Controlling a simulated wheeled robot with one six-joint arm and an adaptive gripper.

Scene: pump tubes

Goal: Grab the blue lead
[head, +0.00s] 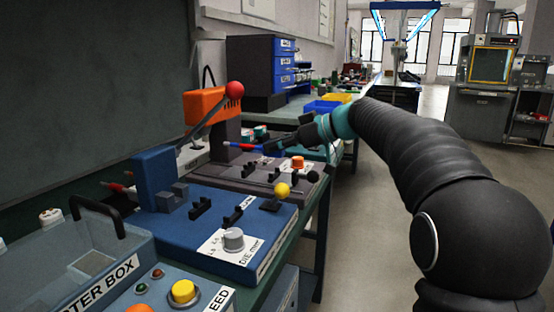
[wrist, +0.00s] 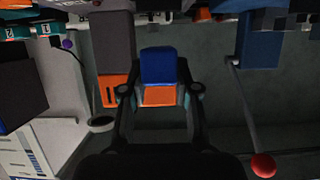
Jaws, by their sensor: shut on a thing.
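My gripper (head: 274,146) reaches in from the right over the bench, its fingers pointing left. In the wrist view the gripper (wrist: 160,96) is shut on a block with a blue end and an orange part, which I take to be the blue lead (wrist: 158,66). The fingers lie on both sides of its orange part, and the blue end points away from me. In the head view the blue lead (head: 240,146) shows as a short blue piece beyond the fingertips, with red beside it. Whether it touches anything beneath cannot be told.
An orange-headed press (head: 206,104) with a red-ball lever (head: 234,90) stands just left of the gripper. A blue machine (head: 250,222) with a grey knob is nearer. A dark base (head: 262,174) lies below the gripper. Blue drawers (head: 284,66) stand behind. The aisle floor (head: 372,220) is clear.

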